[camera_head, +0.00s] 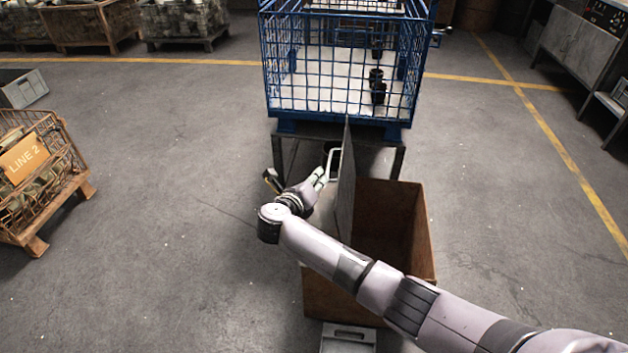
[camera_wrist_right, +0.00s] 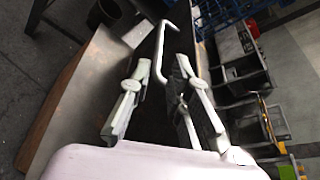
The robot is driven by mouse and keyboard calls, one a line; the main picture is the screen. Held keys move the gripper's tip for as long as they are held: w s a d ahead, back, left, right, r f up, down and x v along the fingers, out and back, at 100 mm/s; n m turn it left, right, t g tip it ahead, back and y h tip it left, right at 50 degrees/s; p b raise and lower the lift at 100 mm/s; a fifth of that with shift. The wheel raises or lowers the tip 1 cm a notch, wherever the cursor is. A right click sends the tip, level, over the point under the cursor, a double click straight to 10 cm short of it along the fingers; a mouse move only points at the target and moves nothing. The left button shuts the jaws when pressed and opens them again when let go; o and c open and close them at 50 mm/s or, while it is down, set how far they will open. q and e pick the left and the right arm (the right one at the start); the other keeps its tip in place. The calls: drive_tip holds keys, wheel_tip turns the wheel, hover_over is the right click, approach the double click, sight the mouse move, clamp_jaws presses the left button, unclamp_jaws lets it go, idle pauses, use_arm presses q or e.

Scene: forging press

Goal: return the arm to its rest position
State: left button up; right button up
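My right arm comes in from the lower right of the head view and reaches across the brown box (camera_head: 395,225). My right gripper (camera_head: 320,178) is beside the raised grey lid (camera_head: 347,195), close to its pale handle (camera_head: 334,165). In the right wrist view the two fingers of my right gripper (camera_wrist_right: 164,66) stand apart, with the bent handle (camera_wrist_right: 158,50) at and just beyond the fingertips. A gap shows between fingers and handle; whether either finger touches it I cannot tell. The box is open and its visible inside looks empty. My left gripper is not in view.
A blue wire cage (camera_head: 340,115) holding dark parts (camera_head: 377,88) stands on a metal table (camera_head: 398,150) behind the box. A wire crate marked LINE 2 (camera_head: 30,160) stands at the left. A grey container (camera_head: 348,338) is at the bottom. Floor is clear left of my arm.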

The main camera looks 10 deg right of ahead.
idle(0.4)
